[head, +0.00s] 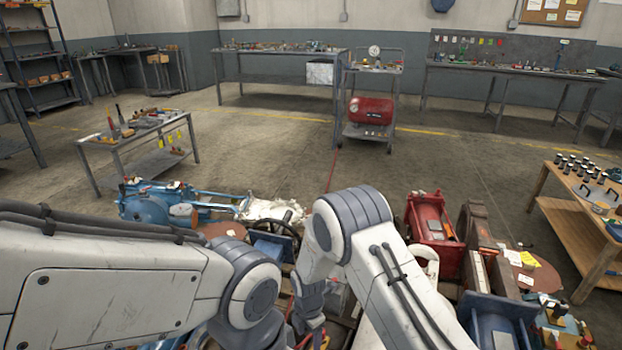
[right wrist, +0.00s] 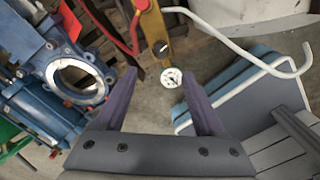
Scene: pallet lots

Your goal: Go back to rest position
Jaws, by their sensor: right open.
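My right gripper (right wrist: 160,74) shows in the right wrist view with its two dark fingers spread apart and nothing between them. Beyond the fingers are a small round white gauge (right wrist: 171,77) and a yellow part (right wrist: 152,35) with a black knob. A blue machine part with a round metal flange (right wrist: 76,82) lies to the left of the fingers. In the head view my right arm bends down in the middle, and its gripper is hard to make out among the parts below. My left arm comes in from the left; its gripper is hidden or out of frame.
A blue machine (head: 158,203) and a red machine part (head: 433,220) lie close beyond my arms. A grey bench (head: 147,133) stands left, a wooden table (head: 578,222) right. A cart with a red tank (head: 371,110) stands farther back. The middle floor (head: 290,160) is clear.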

